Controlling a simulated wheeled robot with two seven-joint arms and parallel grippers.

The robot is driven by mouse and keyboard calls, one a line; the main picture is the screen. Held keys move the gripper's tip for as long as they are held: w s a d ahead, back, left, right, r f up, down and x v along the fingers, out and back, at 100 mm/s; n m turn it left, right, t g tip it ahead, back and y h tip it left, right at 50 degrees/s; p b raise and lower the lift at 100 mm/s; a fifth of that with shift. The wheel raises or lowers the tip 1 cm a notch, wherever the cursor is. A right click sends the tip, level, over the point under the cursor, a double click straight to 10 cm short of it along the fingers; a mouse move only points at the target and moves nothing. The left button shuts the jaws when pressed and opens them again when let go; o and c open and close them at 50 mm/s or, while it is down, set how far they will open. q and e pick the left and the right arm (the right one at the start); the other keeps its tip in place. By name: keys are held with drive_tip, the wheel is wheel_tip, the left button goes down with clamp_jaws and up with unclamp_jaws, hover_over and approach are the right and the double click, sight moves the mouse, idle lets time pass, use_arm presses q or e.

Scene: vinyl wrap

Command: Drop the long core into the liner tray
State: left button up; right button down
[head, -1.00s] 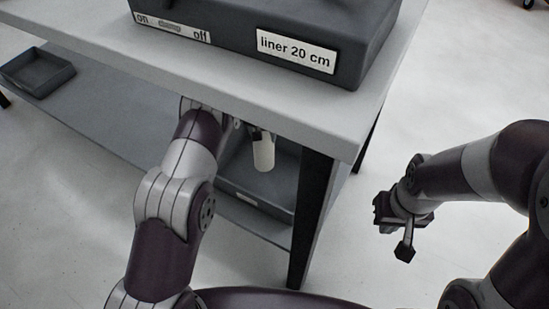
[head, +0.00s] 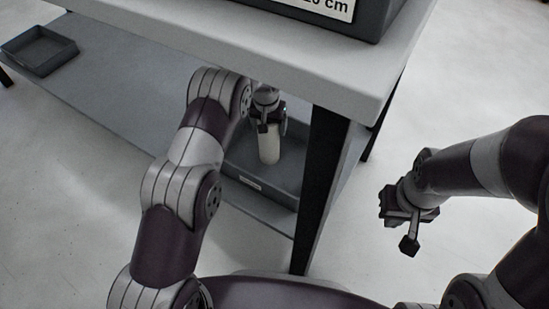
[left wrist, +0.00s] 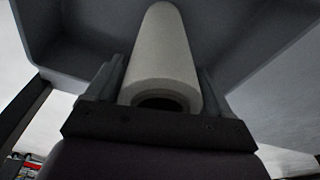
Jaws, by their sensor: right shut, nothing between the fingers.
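The long core is a pale, hollow cylinder (head: 269,146). It hangs upright under the table top, over the grey tray (head: 232,190) on the lower shelf. My left gripper (head: 268,122) is shut on its upper part. The left wrist view shows the core (left wrist: 163,55) between the two fingers, its open end facing the camera, with the tray (left wrist: 240,40) beyond it. A small label on the tray's front is too small to read. My right gripper (head: 409,222) is shut and empty, right of the table.
The table top (head: 250,60) is above my left gripper, with a dark leg (head: 318,190) close to its right. Another tray (head: 40,50) lies on the shelf at far left. The shelf (head: 110,100) between is bare.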

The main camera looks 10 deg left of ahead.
use_arm(q)
wheel_tip(320, 180, up, 7)
drive_tip(key=s+p, duration=0.1)
drive_tip(key=p, duration=0.3)
drive_tip(key=shift+r, duration=0.2)
drive_tip(key=shift+s, duration=0.1)
